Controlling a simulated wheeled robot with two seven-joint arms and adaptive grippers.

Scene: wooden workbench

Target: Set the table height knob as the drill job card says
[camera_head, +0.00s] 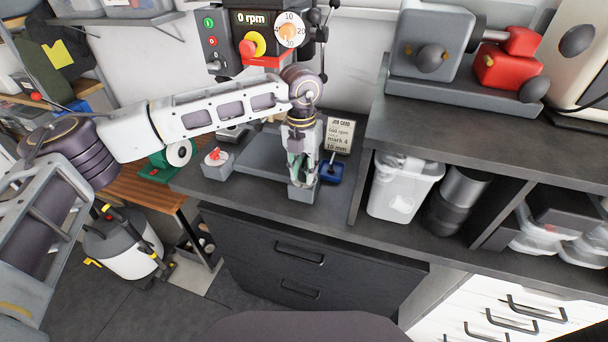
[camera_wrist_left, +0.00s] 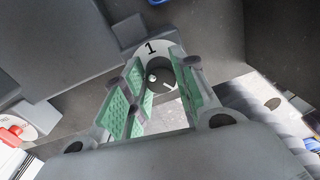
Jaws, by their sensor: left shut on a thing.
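The table height knob (camera_wrist_left: 158,80) is a dark round knob with a pale mark, on a light dial face showing the figure 1 (camera_wrist_left: 150,47) in the left wrist view. In the head view the grey block (camera_head: 302,193) under my gripper appears to carry it. My left gripper (camera_head: 302,160) points down at the block; its green-padded fingers (camera_wrist_left: 155,95) are shut on the knob and partly cover the dial. The job card (camera_head: 339,134) stands behind; "mark 4" and "10 mm" are legible, and the speed line seems to end in "60 rpm". My right gripper is not in view.
A red knob on a white dial (camera_head: 215,155) stands left of the grey plate (camera_head: 262,163). A blue item (camera_head: 331,174) sits close right of the block. The drill head (camera_head: 250,40) is above and behind. A dark shelf (camera_head: 450,125) bounds the right side.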

